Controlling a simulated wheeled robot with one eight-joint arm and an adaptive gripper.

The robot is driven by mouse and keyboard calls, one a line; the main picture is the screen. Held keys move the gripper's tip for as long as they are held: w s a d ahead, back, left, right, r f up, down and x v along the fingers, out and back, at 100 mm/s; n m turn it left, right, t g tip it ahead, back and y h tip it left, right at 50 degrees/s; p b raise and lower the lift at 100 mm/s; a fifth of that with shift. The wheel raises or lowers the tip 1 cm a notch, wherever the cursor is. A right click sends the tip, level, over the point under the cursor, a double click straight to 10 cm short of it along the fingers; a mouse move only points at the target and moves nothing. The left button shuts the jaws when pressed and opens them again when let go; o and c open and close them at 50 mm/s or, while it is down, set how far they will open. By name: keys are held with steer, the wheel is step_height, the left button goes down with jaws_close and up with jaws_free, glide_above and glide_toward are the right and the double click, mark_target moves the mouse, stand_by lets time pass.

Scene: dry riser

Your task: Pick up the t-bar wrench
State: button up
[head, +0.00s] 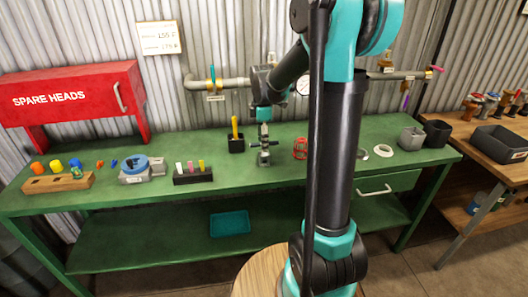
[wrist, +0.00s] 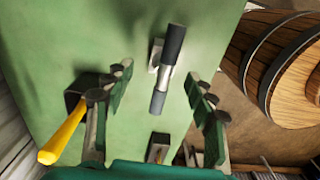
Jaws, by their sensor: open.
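What looks like the t-bar wrench is a short bar with dark grips and a silver middle (wrist: 166,76). In the wrist view it lies between my open fingers, over a small pale block on the green bench; its shaft is not clear. My gripper (wrist: 160,88) has one finger on each side of the bar, with gaps and no visible contact. In the head view my gripper (head: 264,132) points down over the bench's middle, above a small grey fixture (head: 264,157).
The green bench (head: 340,170) carries a black cup with a yellow handle (head: 235,135) left of my gripper and a red wire-like object (head: 300,149) to its right. A marker block (head: 193,177) stands further left. A wooden barrel stool (wrist: 275,70) stands beyond the bench edge.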

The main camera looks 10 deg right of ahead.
steer(key=shift+s+d+f, duration=0.1)
steer(key=shift+f, duration=1.35)
steer(key=shift+s+d+f, duration=0.1)
steer(key=shift+f, duration=1.3)
steer(key=shift+c, duration=0.2)
jaws_close()
